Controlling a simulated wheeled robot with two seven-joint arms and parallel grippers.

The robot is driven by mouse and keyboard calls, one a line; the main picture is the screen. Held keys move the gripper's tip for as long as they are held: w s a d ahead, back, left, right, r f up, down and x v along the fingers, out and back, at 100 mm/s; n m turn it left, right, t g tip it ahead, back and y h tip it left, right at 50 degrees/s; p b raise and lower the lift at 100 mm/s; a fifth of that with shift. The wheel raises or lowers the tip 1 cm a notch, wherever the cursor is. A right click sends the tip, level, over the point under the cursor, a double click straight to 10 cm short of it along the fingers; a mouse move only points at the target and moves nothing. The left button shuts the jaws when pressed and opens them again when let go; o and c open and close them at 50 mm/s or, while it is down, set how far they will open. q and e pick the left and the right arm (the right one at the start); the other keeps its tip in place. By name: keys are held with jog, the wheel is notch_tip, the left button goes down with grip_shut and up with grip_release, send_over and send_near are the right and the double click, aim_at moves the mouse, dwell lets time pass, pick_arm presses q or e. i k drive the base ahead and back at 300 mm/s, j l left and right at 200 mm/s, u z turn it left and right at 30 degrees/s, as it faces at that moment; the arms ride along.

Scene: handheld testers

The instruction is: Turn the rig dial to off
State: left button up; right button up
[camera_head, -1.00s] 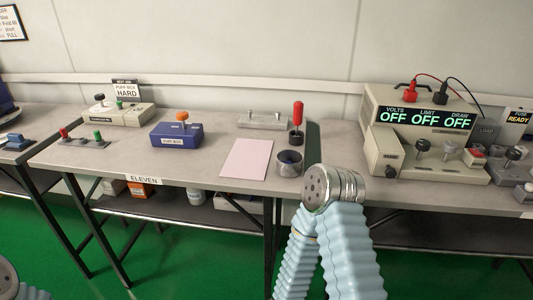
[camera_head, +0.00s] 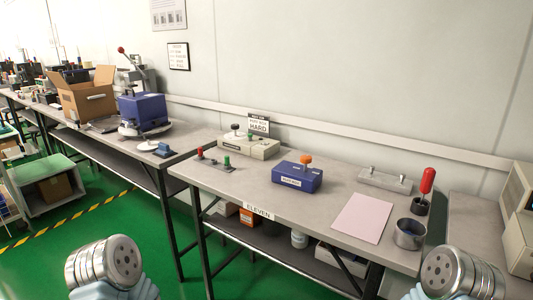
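The beige rig (camera_head: 519,218) is cut off by the right edge, and only a narrow side of its casing shows. Its dial and displays are outside the picture. Neither of my grippers is in view. Only round metal joints of my left and right arms show, low at the left and low at the right. The right one is in front of the bench's front right part.
The ELEVEN bench (camera_head: 240,185) holds a blue box with an orange knob (camera_head: 297,177), a beige tester (camera_head: 249,146), a pink sheet (camera_head: 362,218), a grey cup (camera_head: 409,234) and a red-handled tool (camera_head: 426,182). Green floor lies open at left.

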aim_at(235, 127)
jog(key=i+j+z, duration=0.4)
jog(key=j, duration=0.55)
jog(key=j+z, duration=0.4)
jog(key=j, duration=0.6)
jog(key=j+z, duration=0.45)
jog(key=j, duration=0.6)
